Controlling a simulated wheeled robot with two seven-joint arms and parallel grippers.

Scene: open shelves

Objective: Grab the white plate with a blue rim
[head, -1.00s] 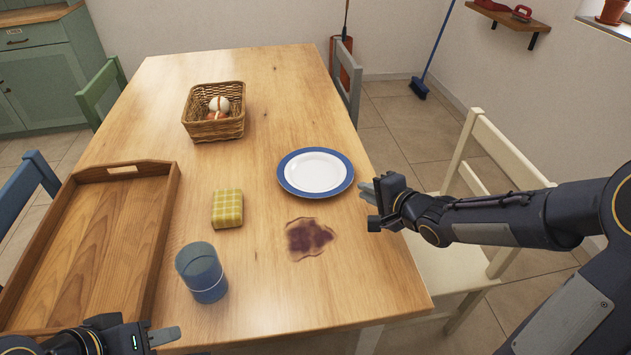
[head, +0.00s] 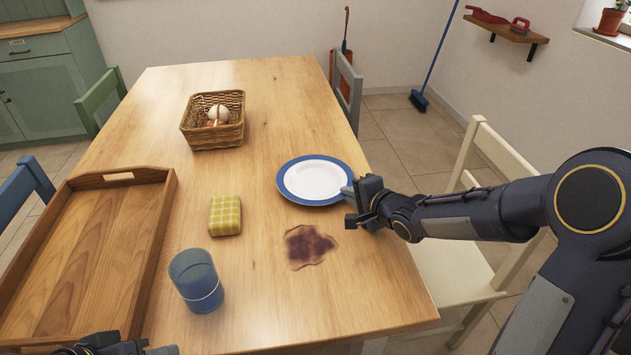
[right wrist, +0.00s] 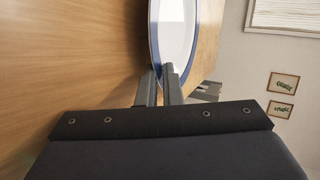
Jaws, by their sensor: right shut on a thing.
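The white plate with a blue rim (head: 314,180) lies flat on the wooden table, near its right edge. My right gripper (head: 350,193) is at the plate's right side, shut on the rim. In the right wrist view the plate (right wrist: 175,35) stands ahead, and its rim runs between the two fingers of the gripper (right wrist: 159,78). My left gripper (head: 160,350) shows only in part at the bottom left edge of the head view, apart from the plate; its jaw state is unclear.
A purple-brown stain (head: 308,246) lies just in front of the plate. A yellow checked sponge (head: 225,215), a blue cup (head: 196,281), a wooden tray (head: 160,235) and a wicker basket (head: 213,140) are to the left. A cream chair (head: 492,150) stands at the right edge.

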